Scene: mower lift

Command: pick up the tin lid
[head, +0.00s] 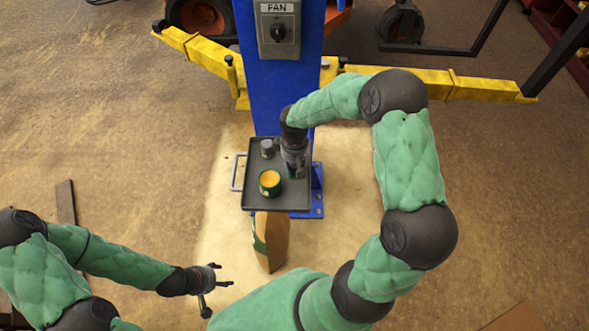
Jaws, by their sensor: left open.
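A green tin (270,186) with a yellow-orange round top stands upright on the dark tray (262,205) at the blue post. I cannot tell whether the yellow top is a lid or the tin's contents. No separate lid shows clearly. My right gripper (296,174) points down over the right part of the tray, beside the tin. Its fingertips are small and dark, so I cannot tell whether they are open or hold anything. My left gripper (222,278) is open and empty, low at the left, away from the tray.
A small grey cylinder (267,148) stands at the tray's back. The blue post (278,90) with a FAN switch (279,30) rises behind, with yellow lift arms (400,79) on both sides. A brown board-like object (271,241) stands below the tray. Open floor lies left.

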